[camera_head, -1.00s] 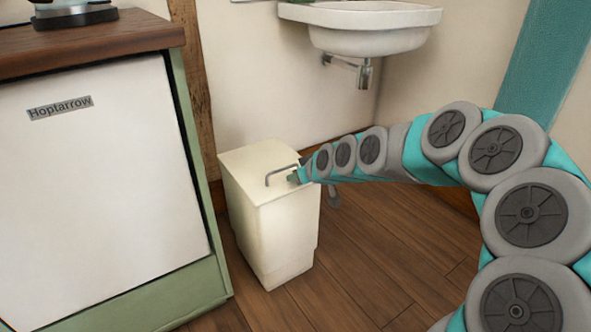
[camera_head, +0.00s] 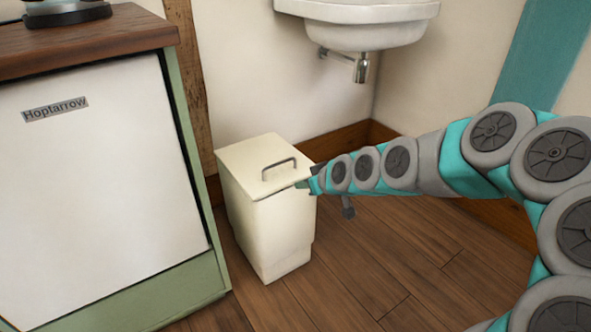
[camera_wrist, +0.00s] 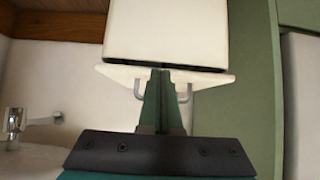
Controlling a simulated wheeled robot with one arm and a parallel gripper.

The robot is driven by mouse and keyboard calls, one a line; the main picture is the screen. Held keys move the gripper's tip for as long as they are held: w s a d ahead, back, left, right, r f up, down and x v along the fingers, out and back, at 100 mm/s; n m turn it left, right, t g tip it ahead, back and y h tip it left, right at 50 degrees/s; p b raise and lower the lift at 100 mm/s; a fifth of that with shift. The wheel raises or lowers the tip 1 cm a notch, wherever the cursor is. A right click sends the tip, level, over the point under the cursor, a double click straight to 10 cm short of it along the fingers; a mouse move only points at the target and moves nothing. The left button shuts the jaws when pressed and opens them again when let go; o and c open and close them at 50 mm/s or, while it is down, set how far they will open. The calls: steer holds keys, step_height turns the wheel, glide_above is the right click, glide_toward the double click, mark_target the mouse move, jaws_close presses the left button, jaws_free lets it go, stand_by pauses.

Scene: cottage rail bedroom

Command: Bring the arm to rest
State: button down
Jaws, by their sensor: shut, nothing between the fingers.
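My gripper (camera_head: 304,184) is at the end of my teal and grey arm, which reaches in from the right. In the head view its tip overlaps the right edge of the lid of a cream bin (camera_head: 270,235). In the wrist view my gripper (camera_wrist: 161,75) has its two green fingers together, with nothing between them. The fingers appear in front of the bin's lid (camera_wrist: 215,76) and between the two legs of its metal handle. I cannot tell whether they touch the lid. The handle (camera_head: 279,168) is clear of my gripper in the head view.
A white-fronted cabinet (camera_head: 100,190) with a wooden top stands close on the left of the bin. A white sink (camera_head: 360,30) with a drain pipe hangs on the wall behind. Wooden floor (camera_head: 370,260) is clear in front of and right of the bin.

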steer(key=s+d+r+m+g+h+p, duration=0.2)
steer(key=s+d+r+g+p, duration=0.1)
steer(key=s, duration=1)
steer(key=s+d+r+m+g+h+p, duration=0.2)
steer(key=s+d+r+p, duration=0.3)
steer(key=s, duration=0.9)
steer(key=s+d+r+m+g+h+p, duration=0.2)
steer(key=s+d, duration=0.6)
steer(key=s, duration=0.5)
step_height(320, 180, up, 2)
steer(key=m+g+p, duration=0.1)
steer(key=g+p, duration=0.1)
steer(key=shift+s+d+r+m+g, duration=0.2)
steer(key=shift+s+m+g, duration=0.1)
steer(key=shift+g, duration=0.1)
